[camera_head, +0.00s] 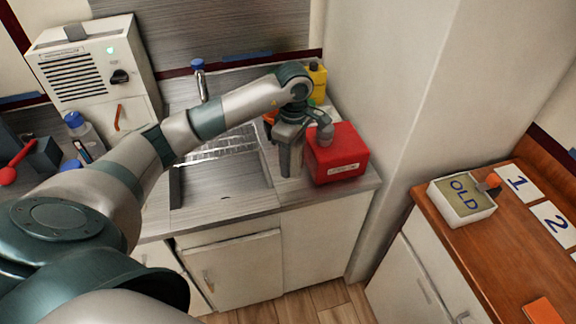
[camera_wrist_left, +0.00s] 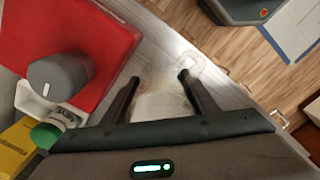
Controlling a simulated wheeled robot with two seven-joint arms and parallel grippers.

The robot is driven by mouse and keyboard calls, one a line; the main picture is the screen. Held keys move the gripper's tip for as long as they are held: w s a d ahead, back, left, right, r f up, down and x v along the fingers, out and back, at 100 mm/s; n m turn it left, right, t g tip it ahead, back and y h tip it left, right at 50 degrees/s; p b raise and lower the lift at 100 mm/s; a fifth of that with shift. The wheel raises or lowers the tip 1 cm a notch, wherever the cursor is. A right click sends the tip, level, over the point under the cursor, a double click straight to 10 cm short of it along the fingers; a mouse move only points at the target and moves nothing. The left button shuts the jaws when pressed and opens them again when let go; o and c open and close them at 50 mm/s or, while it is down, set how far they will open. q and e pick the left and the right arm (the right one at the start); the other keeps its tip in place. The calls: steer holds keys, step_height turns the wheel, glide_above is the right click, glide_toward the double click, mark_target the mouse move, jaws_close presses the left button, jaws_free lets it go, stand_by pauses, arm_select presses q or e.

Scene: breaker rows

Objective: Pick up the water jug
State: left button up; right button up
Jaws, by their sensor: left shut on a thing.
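My left gripper (camera_head: 291,164) points down over the counter just right of the sink, beside the red box-shaped container. In the left wrist view its two fingers (camera_wrist_left: 158,80) stand on either side of a pale, clear-looking thing, which seems to be the water jug (camera_wrist_left: 160,106). A faint round ring shows by the right fingertip. The jug is hard to make out in the head view, where the gripper covers that spot. I cannot tell whether it still touches the counter. My right gripper is in neither view.
The red container (camera_head: 340,160) with a grey cap (camera_wrist_left: 60,80) stands close beside the gripper. A yellow bottle (camera_head: 317,78) is behind it. The sink (camera_head: 215,180) is on the left. A white box marked OLD (camera_head: 462,199) sits on the wooden counter (camera_head: 490,260) at right.

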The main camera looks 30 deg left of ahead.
arm_select(q)
steer(key=s+d+r+b, duration=0.2)
steer(key=d+r, duration=0.3)
steer(key=d, duration=0.3)
steer(key=shift+s+d+r, duration=0.35)
steer(key=shift+s+r, duration=0.05)
steer(key=shift+s, duration=0.4)
